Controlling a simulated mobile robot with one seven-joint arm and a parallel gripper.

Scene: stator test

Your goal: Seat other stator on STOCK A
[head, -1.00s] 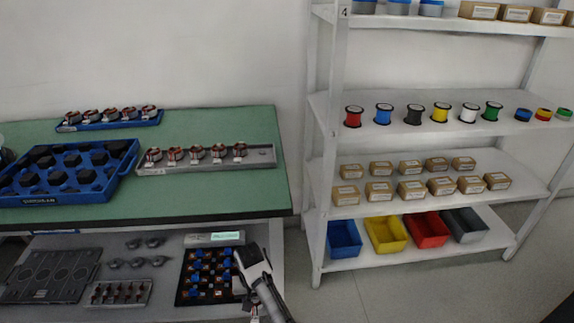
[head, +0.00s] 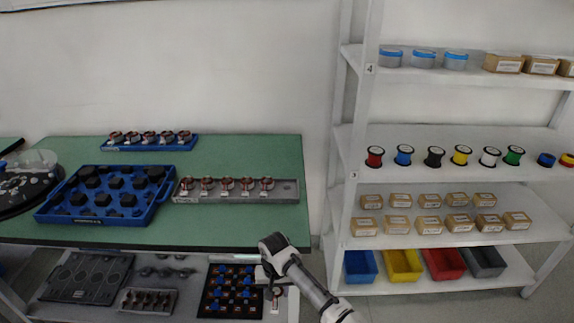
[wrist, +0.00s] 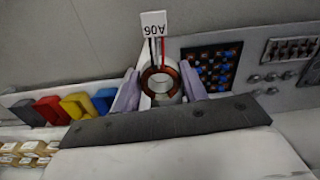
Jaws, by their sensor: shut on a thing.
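My gripper (wrist: 160,90) is shut on a stator (wrist: 161,76), a copper-wound ring with a white core. Its white tag reads A06, upside down in the wrist view, on black and red leads. In the head view my gripper (head: 270,274) is in front of the bench, low, at the right end of the lower shelf. A grey tray (head: 290,197) on the green bench top holds a row of several tagged stators, with a bare spot at its right end. A blue tray (head: 150,147) behind it holds another row. I cannot read which is STOCK A.
A large blue crate (head: 95,217) with black parts stands left on the green bench (head: 230,150). A black tray (head: 207,300) of blue-topped parts lies on the lower shelf. A white rack (head: 350,190) with spools, boxes and coloured bins stands right. Green surface in front of the grey tray is clear.

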